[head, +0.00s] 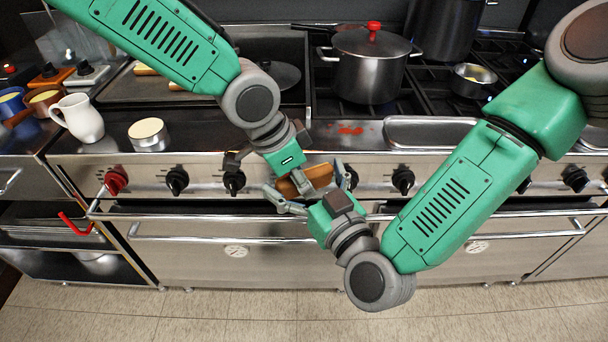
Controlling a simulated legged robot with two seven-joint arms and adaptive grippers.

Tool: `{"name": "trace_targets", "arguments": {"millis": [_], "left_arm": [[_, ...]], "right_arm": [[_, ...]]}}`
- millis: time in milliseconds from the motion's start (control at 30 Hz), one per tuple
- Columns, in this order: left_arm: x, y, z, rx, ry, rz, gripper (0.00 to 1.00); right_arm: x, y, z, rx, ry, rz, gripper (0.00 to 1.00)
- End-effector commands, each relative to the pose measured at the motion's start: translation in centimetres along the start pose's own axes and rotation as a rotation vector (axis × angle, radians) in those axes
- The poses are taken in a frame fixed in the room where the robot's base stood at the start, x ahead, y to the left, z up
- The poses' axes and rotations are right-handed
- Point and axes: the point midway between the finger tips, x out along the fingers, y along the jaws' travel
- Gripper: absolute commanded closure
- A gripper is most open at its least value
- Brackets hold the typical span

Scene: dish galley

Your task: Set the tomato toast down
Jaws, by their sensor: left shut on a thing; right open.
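A brown slice of toast (318,175) is in front of the stove's control panel, above the oven door handle. Its top face, and any tomato on it, cannot be made out. My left gripper (297,178) comes down from the upper left and is shut on the toast. My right gripper (312,190) comes from below right. It is open, with its fingers apart on either side of the toast; whether they touch it is unclear. Red pieces that look like tomato (351,129) lie on the steel worktop behind the grippers.
An empty-looking steel tray (428,133) lies on the worktop at right. A lidded pot (370,68) and a small pan (472,80) stand on the burners. A white jug (78,118) and a round tin (149,135) stand at left. Red and black knobs line the front panel.

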Motion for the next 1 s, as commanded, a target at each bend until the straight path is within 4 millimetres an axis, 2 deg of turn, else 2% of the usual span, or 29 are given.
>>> {"name": "trace_targets", "arguments": {"millis": [33,100,200,233,267,300,333,633,733,867,1000], "left_arm": [[0.0,0.1,-0.1,0.003,0.003,0.002,1.00],[0.0,0.2,-0.2,0.003,0.003,0.002,1.00],[0.0,0.2,-0.2,0.004,0.004,0.002,1.00],[0.0,0.2,-0.2,0.004,0.005,0.002,0.69],[0.0,0.2,-0.2,0.004,0.005,0.003,0.59],[0.0,0.2,-0.2,0.004,0.005,0.003,0.45],[0.0,0.2,-0.2,0.004,0.004,0.003,0.38],[-0.1,0.1,-0.1,0.002,0.002,0.001,0.38],[-0.6,0.0,-0.1,0.001,0.004,0.000,0.38],[-2.6,0.0,-0.2,0.000,0.006,-0.001,0.38],[-5.7,-0.1,-0.2,-0.001,0.007,-0.001,0.38]], "right_arm": [[0.0,-0.1,0.0,0.001,0.001,-0.004,0.07],[0.0,-0.2,-0.1,0.001,0.001,-0.004,0.32],[0.0,-0.2,-0.1,0.001,0.002,-0.006,0.34],[0.0,-0.3,-0.1,0.002,0.002,-0.007,0.34],[0.0,-0.3,-0.1,0.002,0.002,-0.007,0.38],[0.0,-0.3,-0.1,0.001,0.002,-0.007,0.38],[0.0,-0.2,-0.1,0.001,0.002,-0.006,0.38],[0.0,-0.1,-0.1,0.001,0.001,-0.003,0.38],[0.0,-0.1,0.0,0.000,0.001,-0.003,0.38],[0.0,-0.1,-0.1,0.000,0.001,-0.002,0.38],[0.0,-0.1,-0.1,0.000,0.001,-0.002,0.38]]}}
